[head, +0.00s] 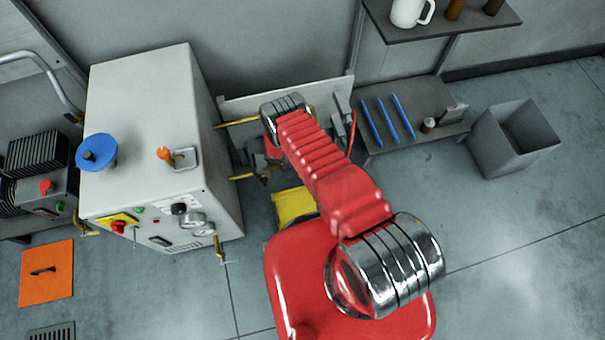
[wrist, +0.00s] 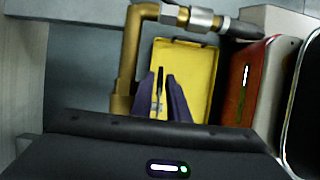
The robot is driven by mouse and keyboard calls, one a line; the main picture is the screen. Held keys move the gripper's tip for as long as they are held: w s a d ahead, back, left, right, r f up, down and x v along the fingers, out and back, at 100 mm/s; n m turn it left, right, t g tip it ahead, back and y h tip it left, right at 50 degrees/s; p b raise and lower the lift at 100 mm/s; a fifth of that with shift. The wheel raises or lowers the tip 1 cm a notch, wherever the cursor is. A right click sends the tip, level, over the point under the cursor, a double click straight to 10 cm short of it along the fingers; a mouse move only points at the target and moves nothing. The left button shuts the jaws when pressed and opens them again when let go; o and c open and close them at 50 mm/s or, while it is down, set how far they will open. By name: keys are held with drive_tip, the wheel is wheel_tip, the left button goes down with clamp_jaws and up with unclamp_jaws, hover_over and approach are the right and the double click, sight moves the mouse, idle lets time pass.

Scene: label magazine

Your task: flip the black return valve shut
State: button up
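My gripper (wrist: 160,78) shows in the wrist view as two dark purple fingers, parted by a narrow gap. A thin black handle with a silvery lower end (wrist: 160,82) appears in that gap against the yellow tray (wrist: 193,58). I cannot tell whether the fingers touch it, or whether it is the black return valve. A brass pipe (wrist: 129,60) stands left of the fingers and bends right into a chrome fitting (wrist: 200,20) with a dark grey end piece. In the head view my red arm hides most of the gripper area beside the cabinet.
The grey cabinet (head: 150,130) carries a blue handwheel (head: 97,152) and gauges, with yellow pipes (head: 237,123) on its right side. A red case (wrist: 247,80) stands right of the tray. A shelf with blue rods (head: 388,122) and a grey bin (head: 492,145) are farther right.

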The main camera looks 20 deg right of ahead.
drive_tip(key=shift+x, duration=1)
clamp_jaws()
idle(1.0)
drive_tip(key=shift+s+a+f+y, duration=0.1)
drive_tip(key=shift+a+f+y, duration=0.1)
drive_tip(key=shift+y, duration=0.4)
drive_tip(key=shift+s+a+f+y, duration=0.1)
drive_tip(key=shift+a+y, duration=0.1)
drive_tip(key=shift+y, duration=0.4)
drive_tip(key=shift+w+a+y, duration=0.1)
drive_tip(key=shift+y, duration=0.2)
unclamp_jaws()
